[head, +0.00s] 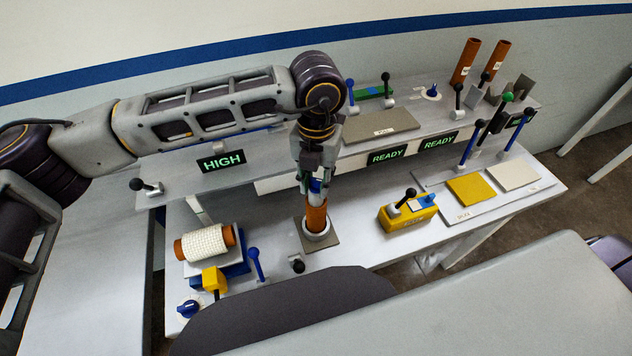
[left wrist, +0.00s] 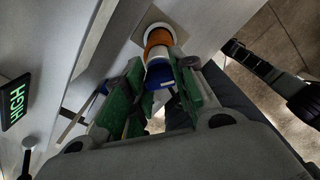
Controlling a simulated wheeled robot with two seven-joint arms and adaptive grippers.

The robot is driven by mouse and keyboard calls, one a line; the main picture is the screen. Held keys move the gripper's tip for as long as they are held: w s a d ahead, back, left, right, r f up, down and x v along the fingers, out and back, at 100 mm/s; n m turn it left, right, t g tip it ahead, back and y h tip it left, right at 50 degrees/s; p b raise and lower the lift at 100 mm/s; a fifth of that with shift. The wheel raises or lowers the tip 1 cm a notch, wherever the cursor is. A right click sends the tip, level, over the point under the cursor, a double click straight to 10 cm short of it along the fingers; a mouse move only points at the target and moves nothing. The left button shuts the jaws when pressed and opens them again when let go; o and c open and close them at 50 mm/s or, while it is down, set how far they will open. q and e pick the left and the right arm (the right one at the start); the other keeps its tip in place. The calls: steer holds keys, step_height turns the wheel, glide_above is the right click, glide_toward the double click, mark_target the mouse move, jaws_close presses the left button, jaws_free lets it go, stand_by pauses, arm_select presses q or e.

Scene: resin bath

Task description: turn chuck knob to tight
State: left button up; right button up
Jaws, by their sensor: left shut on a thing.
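My left gripper (head: 316,178) points down over the bench, shut on the blue upper end of an orange cylinder (head: 315,218). The cylinder stands upright in a white ring (head: 318,238) on a grey-brown square plate. The left wrist view shows the blue end (left wrist: 161,76) between the green-padded fingers (left wrist: 155,92), with a white band and the orange part (left wrist: 158,37) beyond. A blue knob (head: 189,308) sits at the bench's front left, apart from the gripper. Another blue knob (head: 432,91) is on the upper shelf. No label shows which is the chuck knob.
A white mesh roll (head: 204,243) on a blue stand and a yellow block (head: 214,280) are left of the cylinder. A yellow box (head: 408,212) with a black lever is right. Lit signs read HIGH (head: 221,161) and READY (head: 387,154). Bare bench lies between cylinder and box.

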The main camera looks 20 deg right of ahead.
mark_target(316, 180)
stand_by(0.4)
arm_select(q)
steer(key=o, duration=1)
steer(key=shift+o, duration=0.2)
steer(key=shift+r, duration=0.1)
step_height(316, 180, up, 12)
stand_by(0.6)
